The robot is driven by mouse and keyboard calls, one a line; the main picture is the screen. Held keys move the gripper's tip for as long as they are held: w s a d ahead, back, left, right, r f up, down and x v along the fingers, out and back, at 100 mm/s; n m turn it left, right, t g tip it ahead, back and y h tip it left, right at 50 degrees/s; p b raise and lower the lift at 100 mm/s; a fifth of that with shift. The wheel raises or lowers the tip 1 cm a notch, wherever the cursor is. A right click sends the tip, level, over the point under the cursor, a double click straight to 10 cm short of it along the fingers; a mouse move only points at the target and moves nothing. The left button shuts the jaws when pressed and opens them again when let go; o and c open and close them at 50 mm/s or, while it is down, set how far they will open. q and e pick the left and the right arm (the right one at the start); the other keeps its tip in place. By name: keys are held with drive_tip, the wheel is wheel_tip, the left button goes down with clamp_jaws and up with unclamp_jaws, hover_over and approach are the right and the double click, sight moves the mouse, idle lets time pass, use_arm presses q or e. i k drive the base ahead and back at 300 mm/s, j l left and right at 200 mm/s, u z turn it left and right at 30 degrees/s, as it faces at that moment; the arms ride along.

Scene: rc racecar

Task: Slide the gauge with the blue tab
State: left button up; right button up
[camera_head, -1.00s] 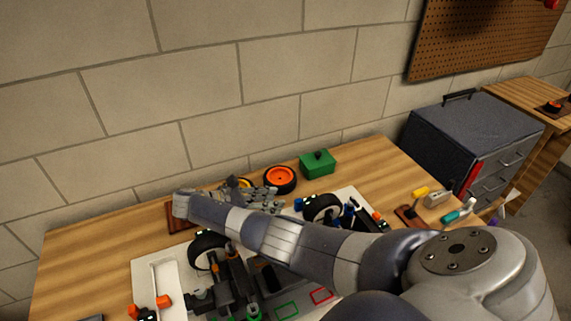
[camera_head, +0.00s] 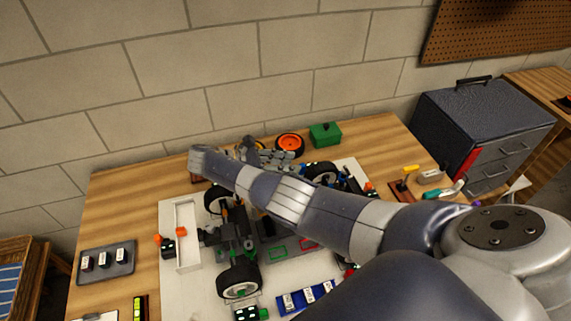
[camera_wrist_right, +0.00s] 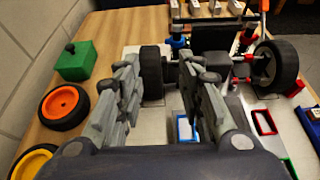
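My right gripper (camera_head: 268,156) is over the back part of the bench, behind the car chassis. In the right wrist view its two fingers (camera_wrist_right: 152,88) stand apart with nothing held between them. A small blue-edged rectangle (camera_wrist_right: 185,128) shows between and just below the fingers, on the pale surface beside the chassis; I cannot tell whether it is the gauge's blue tab. No gauge can be made out for sure. The car chassis (camera_head: 236,237) lies on a white board (camera_head: 183,290), partly hidden by my right arm. My left gripper is not in view.
An orange-rimmed wheel (camera_head: 290,144) and a green box (camera_head: 325,134) stand at the back. A blue tray (camera_head: 290,303) is in front, and a dark tray (camera_head: 105,273) with labelled blocks is at left. A grey drawer cabinet (camera_head: 480,125) stands at right.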

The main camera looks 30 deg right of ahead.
sight(305, 167)
drive_tip(key=k, duration=1.3)
